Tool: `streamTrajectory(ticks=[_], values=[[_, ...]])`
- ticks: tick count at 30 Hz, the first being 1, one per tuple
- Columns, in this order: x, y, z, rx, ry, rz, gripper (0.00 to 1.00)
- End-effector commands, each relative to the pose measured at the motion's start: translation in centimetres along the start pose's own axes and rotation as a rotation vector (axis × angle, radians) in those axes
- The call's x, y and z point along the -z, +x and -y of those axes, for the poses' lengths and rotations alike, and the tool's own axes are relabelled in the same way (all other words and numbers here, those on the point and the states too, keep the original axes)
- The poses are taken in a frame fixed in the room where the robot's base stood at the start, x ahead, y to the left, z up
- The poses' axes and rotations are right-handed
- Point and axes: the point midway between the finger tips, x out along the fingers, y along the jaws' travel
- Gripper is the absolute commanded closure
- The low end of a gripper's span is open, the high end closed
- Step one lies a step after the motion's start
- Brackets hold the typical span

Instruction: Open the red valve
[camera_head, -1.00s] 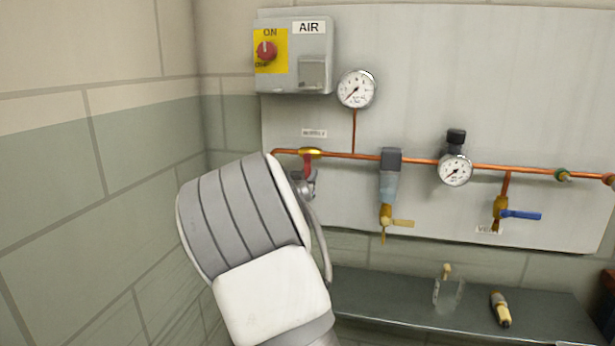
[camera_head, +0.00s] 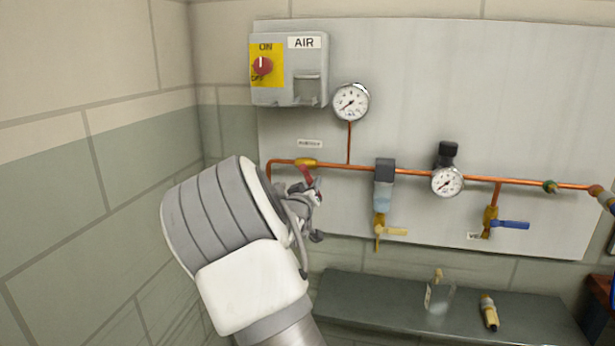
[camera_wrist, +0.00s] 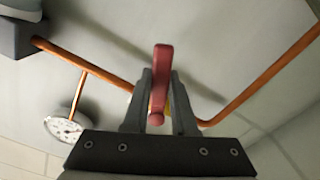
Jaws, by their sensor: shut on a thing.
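The red valve handle (camera_head: 306,174) is on the copper pipe at the left of the grey panel, below a yellow brass valve body (camera_head: 306,162). My gripper (camera_head: 314,195) is at the handle, partly hidden by my arm. In the wrist view the red handle (camera_wrist: 160,70) runs between the two fingers of my gripper (camera_wrist: 157,95), which are closed on it. A little yellow of the valve body (camera_wrist: 170,104) shows behind the fingers.
A switch box (camera_head: 289,69) and a pressure gauge (camera_head: 350,102) are above the pipe. A filter (camera_head: 383,185), second gauge (camera_head: 447,182) and blue-handled valve (camera_head: 512,225) are to the right. A dark shelf (camera_head: 380,300) below holds a clear container (camera_head: 438,298) and a brass fitting (camera_head: 489,312).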

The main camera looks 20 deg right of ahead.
Motion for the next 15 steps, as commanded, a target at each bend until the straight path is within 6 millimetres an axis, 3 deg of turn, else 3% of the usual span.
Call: streamTrajectory(ticks=[15], values=[[0.9, 0.0, -2.5, 0.001, -0.497, 0.001, 1.00]])
